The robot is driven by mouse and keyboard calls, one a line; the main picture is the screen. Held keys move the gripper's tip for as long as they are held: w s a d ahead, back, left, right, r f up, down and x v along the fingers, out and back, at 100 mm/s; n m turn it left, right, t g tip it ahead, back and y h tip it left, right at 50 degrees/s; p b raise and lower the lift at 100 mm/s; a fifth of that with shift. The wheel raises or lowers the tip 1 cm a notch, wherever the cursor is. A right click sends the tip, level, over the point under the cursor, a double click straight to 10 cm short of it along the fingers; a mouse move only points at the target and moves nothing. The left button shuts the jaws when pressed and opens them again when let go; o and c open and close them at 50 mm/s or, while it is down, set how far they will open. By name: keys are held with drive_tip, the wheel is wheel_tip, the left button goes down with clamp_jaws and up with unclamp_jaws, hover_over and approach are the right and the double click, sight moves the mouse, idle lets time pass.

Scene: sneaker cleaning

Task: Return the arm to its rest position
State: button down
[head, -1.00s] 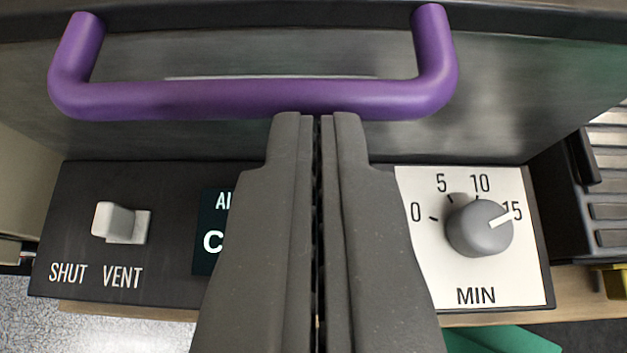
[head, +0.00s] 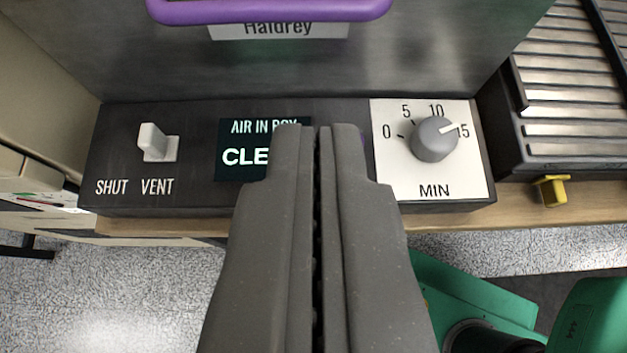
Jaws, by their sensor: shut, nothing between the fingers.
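My gripper (head: 321,132) is shut and empty, pointing toward the front of a grey metal box (head: 250,70) with a dark control panel (head: 340,206). The panel carries a white switch (head: 153,143) over the words SHUT and VENT, its lever on the left side of its slot. A display (head: 240,155) reads "AIR IN BOX" with "CLE" below, the rest hidden behind my fingers. A grey dial (head: 433,140) marked MIN has its pointer near 15. A purple handle (head: 270,11) crosses the top of the picture, above a label reading "Haldrey" (head: 279,28).
A wooden edge (head: 520,212) runs below. Speckled floor (head: 120,285) shows in front. Green parts of my own body show at lower right. A beige cabinet (head: 45,110) stands at left.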

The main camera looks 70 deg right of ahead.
drive_tip(key=s+r+n+t+y, duration=0.1)
drive_tip(key=r+n+t+y, duration=0.2)
drive_tip(key=r, duration=0.8)
drive_tip(key=s+a+r+n+t+y+p, duration=0.1)
drive_tip(key=r+n+t+y, duration=0.3)
drive_tip(key=r, duration=0.7)
drive_tip(key=s+a+r+n+t+y, duration=0.1)
drive_tip(key=s+r+n+t+y, duration=0.2)
drive_tip(key=r+n, duration=0.3)
wheel_tip(320, 180, up, 5)
drive_tip(key=shift+s+r+t+p, duration=0.15)
drive_tip(key=shift+t+p, duration=0.15)
drive_tip(key=shift+t, duration=0.1)
drive_tip(key=shift+s, duration=0.1)
